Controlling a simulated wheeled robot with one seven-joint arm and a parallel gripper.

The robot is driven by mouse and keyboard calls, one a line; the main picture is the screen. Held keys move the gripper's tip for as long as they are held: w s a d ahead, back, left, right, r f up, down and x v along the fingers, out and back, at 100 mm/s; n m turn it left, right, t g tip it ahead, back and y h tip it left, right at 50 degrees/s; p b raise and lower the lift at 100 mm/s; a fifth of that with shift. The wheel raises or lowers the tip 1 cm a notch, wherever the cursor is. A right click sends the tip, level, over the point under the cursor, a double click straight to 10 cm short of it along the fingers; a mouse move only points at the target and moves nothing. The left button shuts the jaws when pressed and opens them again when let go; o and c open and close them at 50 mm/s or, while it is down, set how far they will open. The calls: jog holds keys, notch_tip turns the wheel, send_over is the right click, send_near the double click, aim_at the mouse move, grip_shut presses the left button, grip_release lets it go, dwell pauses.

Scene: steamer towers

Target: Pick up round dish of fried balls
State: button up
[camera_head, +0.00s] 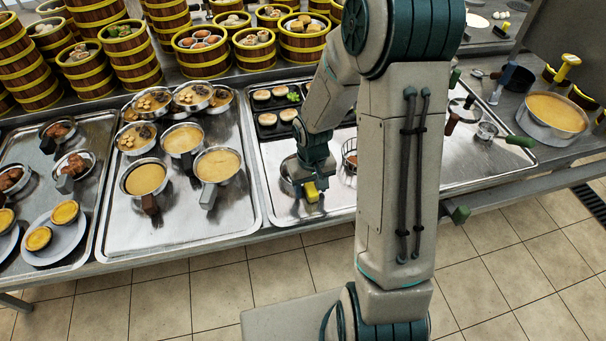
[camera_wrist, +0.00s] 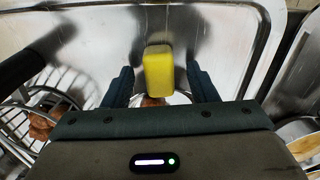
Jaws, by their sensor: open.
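My gripper (camera_head: 306,184) is low over the front of the middle-right metal tray, with its jaws open. In the wrist view its two fingers (camera_wrist: 160,84) stand on either side of a yellow handle end (camera_wrist: 158,72), with a gap on each side. The handle end also shows below the gripper in the head view (camera_head: 311,191). Under the gripper, the rim of a round metal dish (camera_head: 286,172) shows in the head view. A bit of brown food (camera_wrist: 152,101) shows below the handle end in the wrist view. The gripper body hides most of the dish.
A wire basket (camera_wrist: 40,90) with brown pieces stands close on the left in the wrist view; in the head view it is partly behind my arm. A black tray (camera_head: 275,103) of small round items lies behind. Handled bowls crowd the left tray (camera_head: 190,228).

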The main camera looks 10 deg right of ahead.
grip_shut()
jog(key=shift+r, duration=0.15)
jog(key=shift+r, duration=0.55)
jog(key=r, duration=0.1)
jog(key=d+r, duration=0.1)
jog(key=r, duration=0.1)
jog(key=shift+s+d+r, duration=0.1)
jog(key=shift+d+r, duration=0.05)
jog(key=shift+r, duration=0.1)
jog(key=s+d+r, duration=0.2)
jog(key=d+r, duration=0.4)
jog(key=d, duration=0.4)
jog(key=shift+s+b, duration=0.3)
jog(key=shift+s, duration=0.1)
jog(key=shift+r, duration=0.1)
